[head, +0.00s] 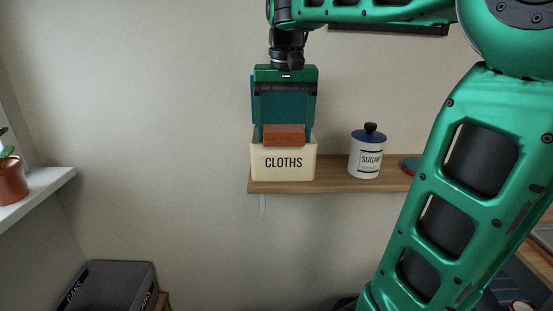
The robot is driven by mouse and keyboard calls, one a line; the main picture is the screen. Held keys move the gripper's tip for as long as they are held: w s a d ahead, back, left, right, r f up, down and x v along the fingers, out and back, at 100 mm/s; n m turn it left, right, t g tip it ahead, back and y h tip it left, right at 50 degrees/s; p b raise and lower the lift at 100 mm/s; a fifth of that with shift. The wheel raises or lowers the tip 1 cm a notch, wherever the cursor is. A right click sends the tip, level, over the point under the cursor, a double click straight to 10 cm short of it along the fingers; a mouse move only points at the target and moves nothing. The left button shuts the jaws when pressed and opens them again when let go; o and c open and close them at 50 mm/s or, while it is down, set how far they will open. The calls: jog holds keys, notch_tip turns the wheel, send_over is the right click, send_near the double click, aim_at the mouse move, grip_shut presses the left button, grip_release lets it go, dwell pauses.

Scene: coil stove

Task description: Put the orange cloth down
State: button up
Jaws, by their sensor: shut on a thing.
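My gripper (285,133) points down over a cream box labelled CLOTHS (283,172). It is shut on the folded orange cloth (284,136), which shows between the fingers at the height of the box's rim. The lower part of the cloth is hidden behind the box's front wall, or ends there; I cannot tell which. I also cannot tell whether the cloth touches anything inside the box.
The box stands at the left end of a wooden wall shelf (332,183). A white sugar jar (365,160) with a dark lid stands to its right. A white ledge (42,187) with a potted plant (12,180) is at far left. A dark grey bin (110,282) is below.

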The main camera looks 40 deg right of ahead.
jog(key=w+d, duration=0.5)
jog(key=w, duration=0.2)
jog(key=f, duration=0.6)
jog(key=shift+w+f, duration=0.15)
jog(key=shift+w, duration=0.05)
notch_tip(320, 180, down, 4)
jog(key=shift+f, duration=0.25)
jog(key=shift+w+d+f, duration=0.15)
jog(key=shift+f, duration=0.2)
jog(key=o, duration=1.1)
jog(key=shift+f, duration=0.1)
